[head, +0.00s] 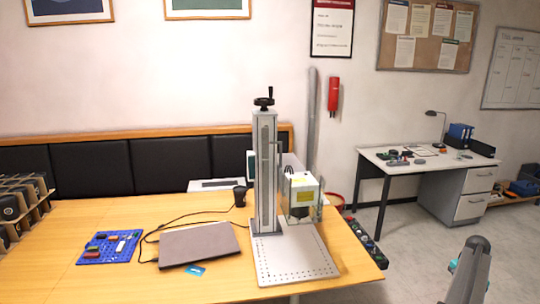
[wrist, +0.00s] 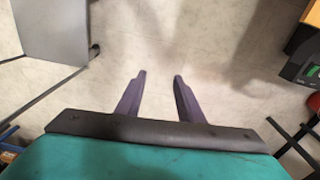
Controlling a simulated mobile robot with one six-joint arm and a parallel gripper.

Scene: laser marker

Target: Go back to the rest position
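My gripper (wrist: 157,82) shows in the wrist view with its two dark fingers apart and nothing between them. It hangs over bare pale floor. In the head view only a part of my arm shows at the lower right, to the right of the wooden table (head: 130,277); the fingers are not visible there. The laser marker (head: 265,170) stands upright on the table with its perforated base plate (head: 295,262) empty.
On the table are a closed laptop (head: 200,245), a blue pegboard tray (head: 110,247) with small parts, a blue card (head: 195,270) and a black cup (head: 240,195). A white desk (head: 420,165) stands at the back right. Open floor (head: 400,250) lies between table and desk.

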